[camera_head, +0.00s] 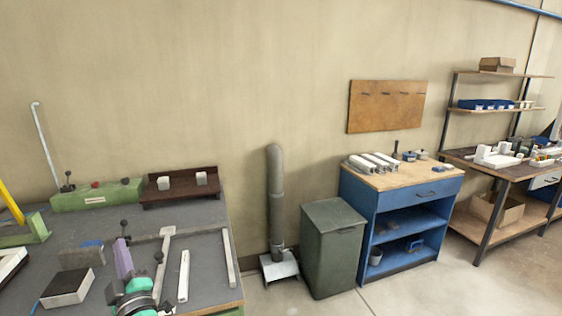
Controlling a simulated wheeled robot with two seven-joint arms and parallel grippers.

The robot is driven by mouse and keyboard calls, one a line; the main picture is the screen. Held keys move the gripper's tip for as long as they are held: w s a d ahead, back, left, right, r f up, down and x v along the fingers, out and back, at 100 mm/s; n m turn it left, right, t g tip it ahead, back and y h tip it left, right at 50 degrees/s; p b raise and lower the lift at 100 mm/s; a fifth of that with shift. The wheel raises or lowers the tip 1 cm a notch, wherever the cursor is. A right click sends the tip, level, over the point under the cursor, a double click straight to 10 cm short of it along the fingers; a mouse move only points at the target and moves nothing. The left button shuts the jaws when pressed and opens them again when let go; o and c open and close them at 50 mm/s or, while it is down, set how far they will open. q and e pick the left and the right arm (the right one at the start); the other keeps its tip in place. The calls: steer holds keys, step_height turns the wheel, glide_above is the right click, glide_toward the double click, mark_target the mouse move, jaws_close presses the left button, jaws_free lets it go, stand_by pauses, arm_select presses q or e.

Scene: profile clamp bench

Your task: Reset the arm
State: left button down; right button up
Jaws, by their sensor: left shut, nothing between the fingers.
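My left gripper (138,286), with teal and dark round parts, is at the bottom edge of the view, over the front of the grey-topped bench (205,262). It is shut and empty; part of it is cut off by the frame. A purple upright piece (123,259) stands just behind it, with a black-knobbed lever above. Light metal bars form a frame (165,245) on the bench, and a pale profile (184,275) lies to the right of the gripper. My right gripper is not in view.
A green control box (97,195) and a brown rack (180,187) with two pale blocks stand at the bench's back.

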arm_select(q)
steer(key=w+d+f+m+h, duration=0.15)
steer(key=f+m+h, duration=0.4)
steer(key=f, duration=0.85)
steer(key=d+f+m+h, duration=0.2)
steer(key=f+m+h, duration=0.3)
steer(key=f, duration=1)
steer(key=s+d+f+m+g+h, duration=0.1)
steer(key=s+f+m+g, duration=0.15)
steer(key=f, duration=0.45)
steer(key=s+d+f+m+g+h, duration=0.1)
steer(key=s+d+f+m, duration=0.2)
steer(key=f, duration=0.4)
steer(key=s+d+f+m+g+h, duration=0.1)
steer(key=s+f+m+g+h, duration=0.15)
steer(key=s+f+g, duration=0.95)
steer(key=s+f+m, duration=0.1)
steer(key=s+f, duration=0.3)
steer(key=s, duration=0.8)
steer(key=s+f+m+y, duration=0.1)
steer(key=s+f, duration=0.4)
steer(key=s, duration=0.6)
steer(key=shift+s+f+b, duration=0.25)
steer(key=shift+s+b, duration=0.1)
steer(key=shift+s, duration=0.05)
steer(key=shift+a, duration=0.1)
